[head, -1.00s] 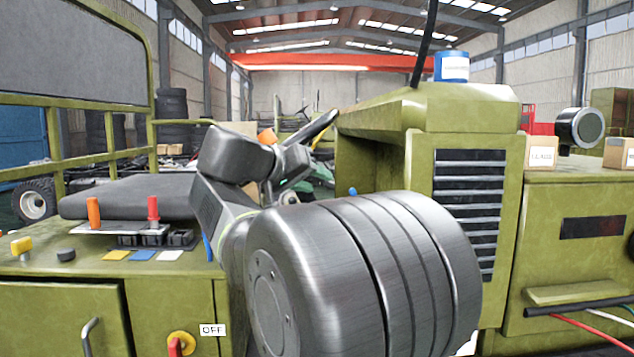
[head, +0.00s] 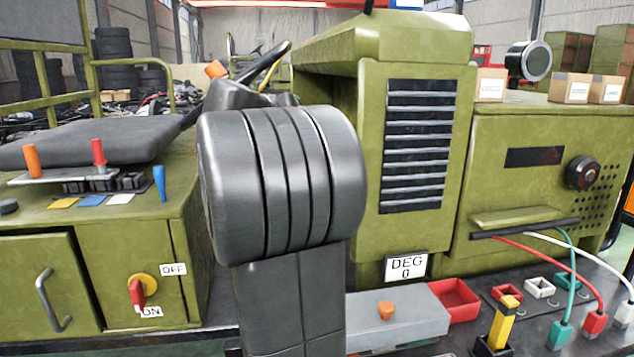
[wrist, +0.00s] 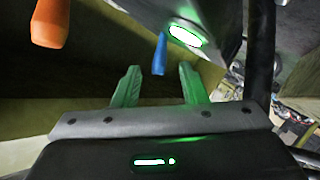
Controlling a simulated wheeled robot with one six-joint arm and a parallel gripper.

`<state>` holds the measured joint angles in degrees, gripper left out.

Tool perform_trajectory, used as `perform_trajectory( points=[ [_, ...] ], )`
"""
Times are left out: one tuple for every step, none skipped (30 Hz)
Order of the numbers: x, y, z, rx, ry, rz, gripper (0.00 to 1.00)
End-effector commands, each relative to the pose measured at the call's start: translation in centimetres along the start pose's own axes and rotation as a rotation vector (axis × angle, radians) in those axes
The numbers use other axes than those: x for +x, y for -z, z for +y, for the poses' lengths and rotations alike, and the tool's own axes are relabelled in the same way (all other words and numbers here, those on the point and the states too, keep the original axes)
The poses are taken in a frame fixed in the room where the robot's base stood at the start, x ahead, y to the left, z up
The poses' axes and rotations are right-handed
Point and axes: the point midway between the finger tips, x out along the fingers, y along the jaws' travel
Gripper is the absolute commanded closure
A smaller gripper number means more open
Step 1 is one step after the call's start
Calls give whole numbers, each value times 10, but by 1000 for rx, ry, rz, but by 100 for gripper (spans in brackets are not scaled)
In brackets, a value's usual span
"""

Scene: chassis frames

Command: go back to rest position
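In the wrist view, the two green fingers of my gripper (wrist: 162,85) stand apart with nothing between them. Beyond their tips a blue handle (wrist: 160,54) hangs into view, clear of the fingers, and an orange handle (wrist: 50,22) shows at the upper left. In the head view, my arm rises in front of the green chassis and folds back; its grey links hide my gripper there. The blue handle (head: 159,183) stands at the right edge of the left cabinet top, and the orange handle (head: 31,160) stands on the lever plate.
A red lever (head: 98,152) stands beside the orange one. Below are a red-and-yellow rotary switch (head: 138,291) and a drawer handle (head: 46,299). At right are a grey box (head: 400,322), a red tray (head: 455,299), a yellow-handled lever (head: 504,322) and colored cable plugs (head: 594,323).

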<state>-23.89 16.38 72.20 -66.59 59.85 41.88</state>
Motion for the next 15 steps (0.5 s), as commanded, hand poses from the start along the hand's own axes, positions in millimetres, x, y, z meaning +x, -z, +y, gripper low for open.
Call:
perform_trajectory(
  points=[
    [8, 0, 0, 0, -1, -1, 61],
    [11, 0, 0, 0, -1, -1, 61],
    [15, 0, 0, 0, -1, -1, 61],
    [17, 0, 0, 0, -1, -1, 61],
    [20, 0, 0, 0, 0, -1, 61],
    [22, 0, 0, 0, 0, -1, 61],
    [23, 0, 0, 0, 0, -1, 61],
    [24, 0, 0, 0, 0, 0, 61],
    [25, 0, 0, 0, 1, 0, 61],
    [24, 0, 0, 1, 2, 0, 61],
    [24, 0, 0, 2, 3, -1, 61],
    [24, 0, 0, 2, 3, -1, 61],
    [24, 0, 0, 2, 3, -1, 61],
    [24, 0, 0, 2, 3, -1, 61],
    [24, 0, 0, 2, 3, -1, 61]
  ],
)
